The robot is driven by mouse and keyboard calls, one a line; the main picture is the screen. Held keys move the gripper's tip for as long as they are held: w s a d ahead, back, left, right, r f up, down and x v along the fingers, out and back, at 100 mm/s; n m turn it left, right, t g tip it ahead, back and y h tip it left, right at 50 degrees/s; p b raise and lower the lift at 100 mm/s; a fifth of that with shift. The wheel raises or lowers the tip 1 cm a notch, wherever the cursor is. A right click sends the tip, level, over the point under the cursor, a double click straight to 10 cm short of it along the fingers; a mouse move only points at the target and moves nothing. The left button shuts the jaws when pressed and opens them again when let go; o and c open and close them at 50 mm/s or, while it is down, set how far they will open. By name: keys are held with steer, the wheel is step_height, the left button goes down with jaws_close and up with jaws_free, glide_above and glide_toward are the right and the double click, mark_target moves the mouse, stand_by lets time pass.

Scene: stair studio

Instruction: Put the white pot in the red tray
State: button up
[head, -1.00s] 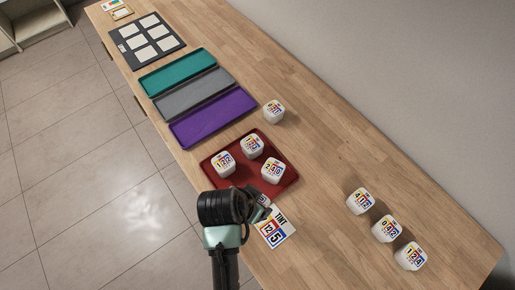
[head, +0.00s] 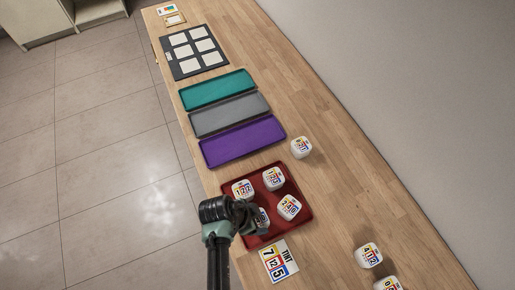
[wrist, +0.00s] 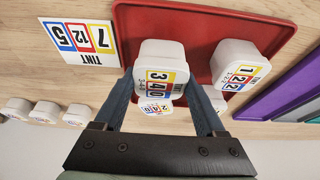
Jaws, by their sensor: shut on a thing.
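My gripper (head: 256,214) is over the near-left part of the red tray (head: 303,226). It is shut on a white pot (head: 263,219), which my gripper partly hides in the head view. In the wrist view this pot (wrist: 162,55) shows a 3 4 0 label between the two fingers. Three other white pots are in the tray: one at the left (head: 243,189), one at the back (head: 273,178) and one at the right (head: 289,207). Whether the held pot touches the tray floor I cannot tell.
A lone white pot (head: 301,147) stands beside the purple tray (head: 242,143). Grey (head: 229,114) and teal (head: 217,89) trays lie beyond. A TINT card (head: 278,261) lies in front of the red tray. More pots (head: 368,255) stand at the lower right. The table's right side is otherwise clear.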

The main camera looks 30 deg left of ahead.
steer(key=shift+f, duration=1)
steer(key=shift+f, duration=0.2)
steer(key=o, duration=1.4)
steer(key=shift+r, duration=0.1)
steer(key=v, duration=1.2)
steer(key=shift+r, duration=0.15)
